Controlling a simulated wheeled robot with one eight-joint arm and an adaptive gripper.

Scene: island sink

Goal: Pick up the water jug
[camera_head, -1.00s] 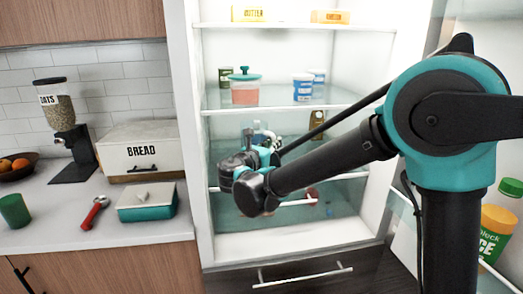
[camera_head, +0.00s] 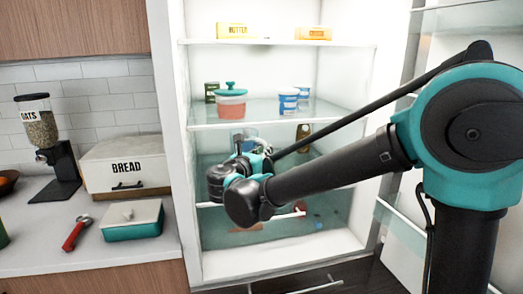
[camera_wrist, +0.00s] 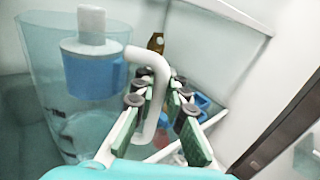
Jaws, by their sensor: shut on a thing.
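The water jug (camera_wrist: 45,70) is a clear pitcher with a blue and white filter insert and a white handle (camera_wrist: 152,115). It fills the left of the wrist view. My gripper (camera_wrist: 160,102) has its green-padded fingers on either side of the white handle and is shut on it. The jug looks upright, inside the open fridge. In the head view my wrist and arm hide most of the jug and the fingers. I cannot tell whether the jug's base touches a shelf.
Fridge shelves above hold a teal-lidded container (camera_head: 230,100), blue and white tubs (camera_head: 289,98) and butter boxes (camera_head: 234,31). A brown bottle (camera_wrist: 156,42) stands behind the handle. The fridge's left wall (camera_head: 172,130) is close. The bread box (camera_head: 126,165) is on the counter at left.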

